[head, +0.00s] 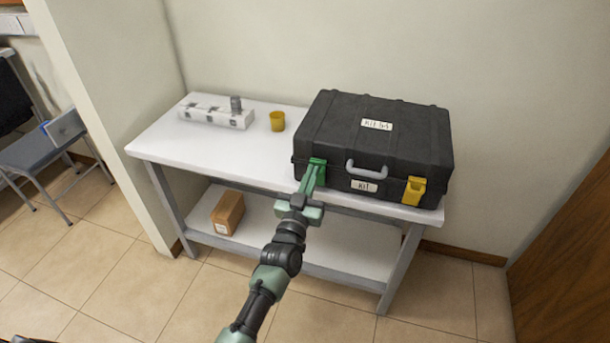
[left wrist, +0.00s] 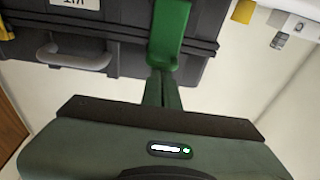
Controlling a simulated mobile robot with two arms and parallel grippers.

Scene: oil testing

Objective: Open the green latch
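The green latch (head: 317,162) is on the front of the black case (head: 375,140), at its left end in the head view. In the left wrist view, the latch (left wrist: 172,32) hangs down the case front at top centre. My left gripper (head: 309,180) is at the latch's lower end. In the left wrist view, the fingers of the left gripper (left wrist: 161,82) are together, with their tips at the latch's lower edge. They look shut; I cannot tell whether they pinch the latch's edge. My right gripper is not in view.
The case stands on a white table (head: 165,150) and has a grey handle (head: 366,170) and a yellow latch (head: 414,191). A yellow cup (head: 277,121) and a white rack (head: 215,115) stand to the left. A cardboard box (head: 228,212) is on the lower shelf.

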